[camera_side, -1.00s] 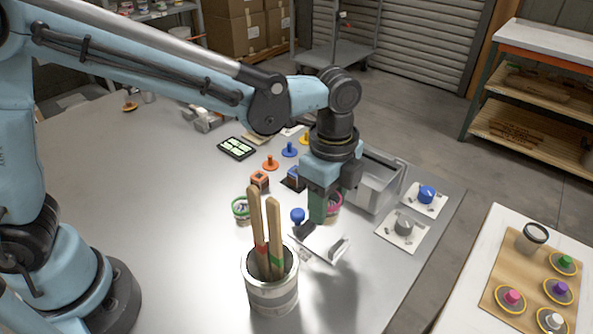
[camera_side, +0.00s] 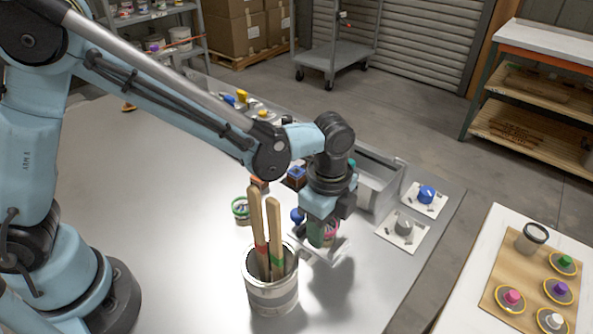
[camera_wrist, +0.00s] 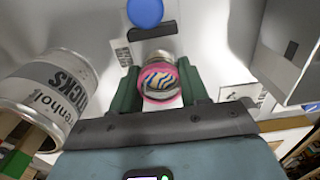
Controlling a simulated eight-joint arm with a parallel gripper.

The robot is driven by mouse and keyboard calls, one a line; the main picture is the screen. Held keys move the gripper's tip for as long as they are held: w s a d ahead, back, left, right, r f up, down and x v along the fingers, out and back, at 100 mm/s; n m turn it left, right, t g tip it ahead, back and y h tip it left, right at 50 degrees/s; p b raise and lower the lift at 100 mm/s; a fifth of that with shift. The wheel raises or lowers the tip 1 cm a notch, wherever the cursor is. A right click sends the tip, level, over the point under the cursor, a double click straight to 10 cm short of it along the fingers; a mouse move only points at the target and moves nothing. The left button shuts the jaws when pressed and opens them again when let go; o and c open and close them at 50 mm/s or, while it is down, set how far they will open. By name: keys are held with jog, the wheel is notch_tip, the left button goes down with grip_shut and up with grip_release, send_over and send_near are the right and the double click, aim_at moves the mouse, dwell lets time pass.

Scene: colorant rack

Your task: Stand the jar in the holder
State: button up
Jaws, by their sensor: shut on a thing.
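The jar has a pink rim and a blue, yellow and white swirled lid, seen in the wrist view (camera_wrist: 160,82). My gripper (camera_wrist: 160,92) is shut on it, with one green finger on each side. In the side view the jar's pink edge (camera_side: 331,229) shows beside the green finger, under my gripper (camera_side: 323,232). The holder looks like the pale angled metal piece (camera_side: 335,253) with a blue knob (camera_side: 297,215). The jar is over or at this piece. My gripper hides the jar's base, so I cannot tell whether it touches the holder.
A can with wooden sticks (camera_side: 272,293) stands close in front and left. A green-rimmed jar (camera_side: 241,210) is further left. A grey bin (camera_side: 377,190) and plates with a blue knob (camera_side: 426,195) and grey knob (camera_side: 404,226) are to the right. The table's left part is clear.

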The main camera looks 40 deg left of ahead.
jog(key=o, duration=1.2)
jog(key=shift+c, duration=0.2)
notch_tip(320, 180, up, 12)
jog(key=f, duration=0.1)
jog(key=s+a+n+t, duration=0.3)
jog(key=a+n, duration=0.6)
jog(key=s+a+n+t, duration=0.4)
jog(key=a+n, duration=0.5)
jog(key=a, duration=0.1)
jog(key=shift+a+r, duration=0.3)
jog(key=shift+r, duration=0.15)
